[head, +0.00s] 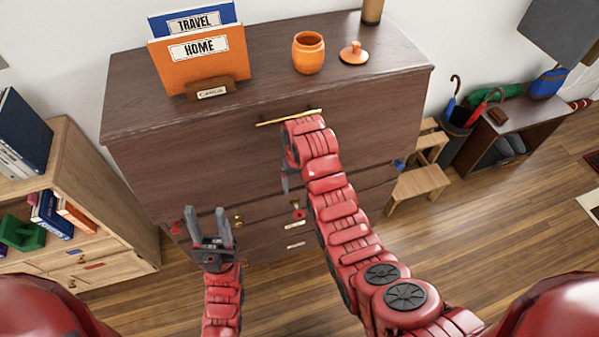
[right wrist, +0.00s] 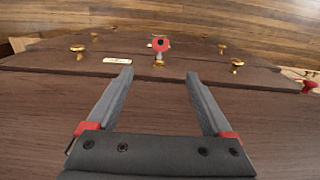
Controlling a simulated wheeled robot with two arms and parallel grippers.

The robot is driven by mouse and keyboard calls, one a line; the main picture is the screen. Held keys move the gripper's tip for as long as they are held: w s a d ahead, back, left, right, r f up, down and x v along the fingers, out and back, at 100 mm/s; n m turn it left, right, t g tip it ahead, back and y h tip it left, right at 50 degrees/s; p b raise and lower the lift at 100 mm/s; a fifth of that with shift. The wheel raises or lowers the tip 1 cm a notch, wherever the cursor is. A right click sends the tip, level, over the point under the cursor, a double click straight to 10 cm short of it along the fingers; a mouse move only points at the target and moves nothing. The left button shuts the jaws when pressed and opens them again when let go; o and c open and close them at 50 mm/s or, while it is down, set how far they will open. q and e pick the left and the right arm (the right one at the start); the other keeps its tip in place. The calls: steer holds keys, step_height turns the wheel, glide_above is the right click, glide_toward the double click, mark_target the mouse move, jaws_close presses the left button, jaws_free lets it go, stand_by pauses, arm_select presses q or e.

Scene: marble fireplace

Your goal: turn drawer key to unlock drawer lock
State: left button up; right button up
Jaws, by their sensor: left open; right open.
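The drawer key with a red head (right wrist: 160,44) sticks out of a gold lock (right wrist: 158,61) on the dresser front. In the right wrist view the key is upper centre, beyond and between the tips of my right gripper (right wrist: 158,73). That gripper is open and empty, apart from the key. My left gripper (head: 208,214) is open and empty in front of the dresser's lower left.
The dark dresser (head: 150,130) carries orange and blue folders (head: 195,50), an orange jar (head: 308,54) and its lid (head: 353,53). Gold knobs (right wrist: 237,65) and a white label (right wrist: 117,61) flank the lock. A bookcase (head: 75,165) stands left, a step stool (head: 420,180) right.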

steer(key=b, duration=0.6)
glide_above(299, 215)
step_height(299, 215, down, 6)
step_height(299, 215, down, 10)
steer(key=shift+r+p, duration=0.25)
steer(key=shift+p, duration=0.65)
steer(key=shift+f, duration=0.75)
